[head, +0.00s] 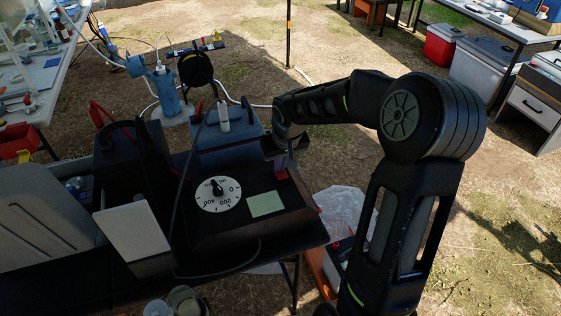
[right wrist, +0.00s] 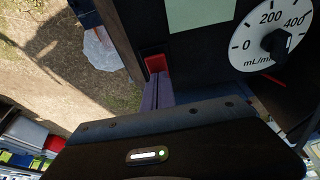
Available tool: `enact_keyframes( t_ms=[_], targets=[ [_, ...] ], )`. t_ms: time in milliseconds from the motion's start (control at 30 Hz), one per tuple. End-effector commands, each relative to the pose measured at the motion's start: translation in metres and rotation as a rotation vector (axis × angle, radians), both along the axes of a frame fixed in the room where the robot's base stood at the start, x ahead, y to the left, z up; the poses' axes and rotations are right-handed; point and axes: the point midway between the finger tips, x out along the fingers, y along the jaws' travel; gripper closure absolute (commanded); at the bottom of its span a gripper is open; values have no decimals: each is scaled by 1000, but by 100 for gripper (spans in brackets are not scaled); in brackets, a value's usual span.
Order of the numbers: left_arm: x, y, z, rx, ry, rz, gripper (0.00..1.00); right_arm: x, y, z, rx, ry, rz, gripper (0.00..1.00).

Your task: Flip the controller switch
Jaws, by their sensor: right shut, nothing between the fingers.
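The controller (head: 235,228) is a dark box on the black table. It has a white dial (head: 218,194) marked in mL/min and a pale green label (head: 266,204). In the right wrist view the dial (right wrist: 272,38) is at the upper right and the label (right wrist: 198,12) at the top. A red switch (right wrist: 156,63) sits near the controller's edge. My right gripper (right wrist: 157,88) is shut and empty, its fingertips right at the red switch; I cannot tell whether they touch it. In the head view the right gripper (head: 281,162) is partly hidden at the controller's far right corner.
A blue-topped box (head: 226,131) stands behind the controller, and a black box with red clamps (head: 130,160) is to its left. A pale panel (head: 134,231) stands to the left of the dial. A clear plastic bag (head: 345,208) is beside the table on the right.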

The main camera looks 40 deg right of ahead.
Motion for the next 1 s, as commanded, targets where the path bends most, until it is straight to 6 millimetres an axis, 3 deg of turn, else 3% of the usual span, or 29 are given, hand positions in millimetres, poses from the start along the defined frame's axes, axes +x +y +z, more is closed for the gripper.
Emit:
enact_keyframes(
  t_ms=[1000],
  targets=[
    [0, 0, -4, 0, 0, 0, 64, -20, 6, -8, 10, 27, -1, 100]
  ],
)
